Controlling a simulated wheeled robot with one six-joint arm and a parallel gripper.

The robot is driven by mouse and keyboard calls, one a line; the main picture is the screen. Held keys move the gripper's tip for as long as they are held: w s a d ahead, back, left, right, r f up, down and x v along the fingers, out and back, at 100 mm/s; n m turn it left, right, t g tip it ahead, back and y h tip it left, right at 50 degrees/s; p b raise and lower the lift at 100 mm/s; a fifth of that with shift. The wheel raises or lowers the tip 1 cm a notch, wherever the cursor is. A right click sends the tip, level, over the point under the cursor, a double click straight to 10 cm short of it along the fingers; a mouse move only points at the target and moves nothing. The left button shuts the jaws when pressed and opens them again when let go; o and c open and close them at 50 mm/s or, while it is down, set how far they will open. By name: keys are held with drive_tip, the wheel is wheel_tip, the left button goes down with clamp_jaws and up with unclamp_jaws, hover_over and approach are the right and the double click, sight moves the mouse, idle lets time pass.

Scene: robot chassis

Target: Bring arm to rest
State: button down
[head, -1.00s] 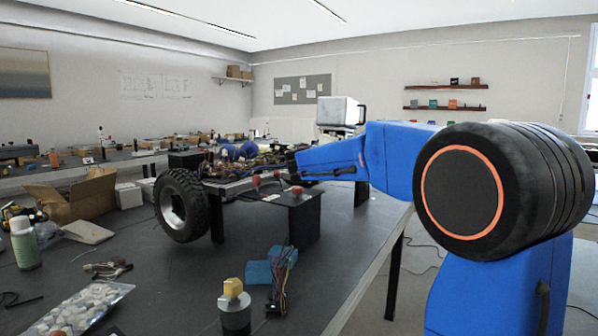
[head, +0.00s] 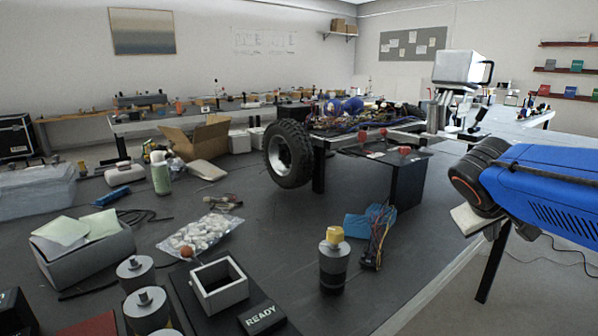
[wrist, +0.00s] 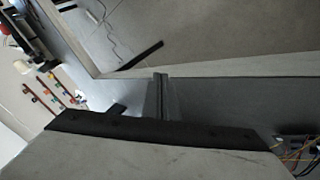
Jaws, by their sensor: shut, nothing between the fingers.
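My arm is blue and comes in from the right in the head view. In the wrist view, the closed fingers (wrist: 161,92) show as a narrow upright bar, with the table edge and floor beyond. The robot chassis (head: 322,125) has a big black wheel (head: 289,153), loose wiring and blue parts on top. Whether the fingertips touch anything cannot be told.
A yellow-topped cylinder (head: 334,262), blue pieces with wires (head: 368,222), a bag of white pieces (head: 200,234) and a square frame by a READY block (head: 218,286) crowd the front. Floor is open at right.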

drive_tip(key=s+a+f+m+y, duration=0.1)
drive_tip(key=s+a+f+y, duration=0.5)
drive_tip(key=s+a+f, duration=0.7)
drive_tip(key=s, duration=0.3)
drive_tip(key=shift+s+f+g+y, duration=0.3)
drive_tip(key=shift+s+g+y, duration=0.05)
drive_tip(key=shift+g+y, duration=0.05)
